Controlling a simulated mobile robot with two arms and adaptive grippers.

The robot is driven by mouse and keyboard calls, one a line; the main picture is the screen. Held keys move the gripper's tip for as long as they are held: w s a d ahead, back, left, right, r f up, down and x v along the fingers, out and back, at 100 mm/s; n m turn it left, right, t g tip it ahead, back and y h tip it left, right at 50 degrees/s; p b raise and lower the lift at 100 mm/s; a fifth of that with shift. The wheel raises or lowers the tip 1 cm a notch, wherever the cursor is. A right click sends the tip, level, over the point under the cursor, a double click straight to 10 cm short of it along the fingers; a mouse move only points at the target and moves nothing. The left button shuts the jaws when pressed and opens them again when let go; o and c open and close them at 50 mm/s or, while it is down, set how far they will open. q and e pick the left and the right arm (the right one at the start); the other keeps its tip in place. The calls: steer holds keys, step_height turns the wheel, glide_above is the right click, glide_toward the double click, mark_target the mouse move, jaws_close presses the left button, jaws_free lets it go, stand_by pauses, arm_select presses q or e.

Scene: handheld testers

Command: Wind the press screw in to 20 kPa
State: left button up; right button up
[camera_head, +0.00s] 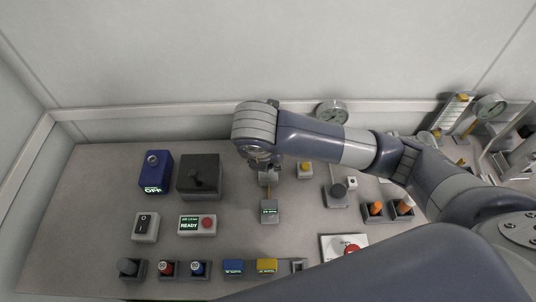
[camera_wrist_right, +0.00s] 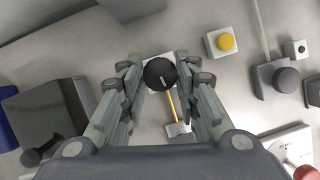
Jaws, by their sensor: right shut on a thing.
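My right gripper (camera_head: 268,178) reaches down over the middle of the table. In the right wrist view its fingers (camera_wrist_right: 160,88) are shut on a round black knob (camera_wrist_right: 159,73) with a pale pointer line. The knob sits on a light base and seems to be the press screw's handle; the arm hides most of it in the head view. A yellow strip runs from it to a small grey block (camera_wrist_right: 178,129), which has a green-lit display in the head view (camera_head: 270,211); its reading is too small to read. My left gripper is not in view.
A round gauge (camera_head: 332,112) stands at the back. A yellow button box (camera_head: 305,169) and a dark knob on a grey block (camera_head: 338,191) are to the right. A dark lever box (camera_head: 199,176) and a blue OFF box (camera_head: 156,172) are to the left. Several small testers line the front.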

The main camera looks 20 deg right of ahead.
steer(key=shift+w+r+m+h+p, duration=0.15)
steer(key=shift+r+m+h+p, duration=0.25)
steer(key=shift+m, duration=0.3)
steer(key=shift+f, duration=0.2)
steer(key=o, duration=1.1)
steer(key=shift+c, duration=0.2)
steer(key=shift+f, duration=0.1)
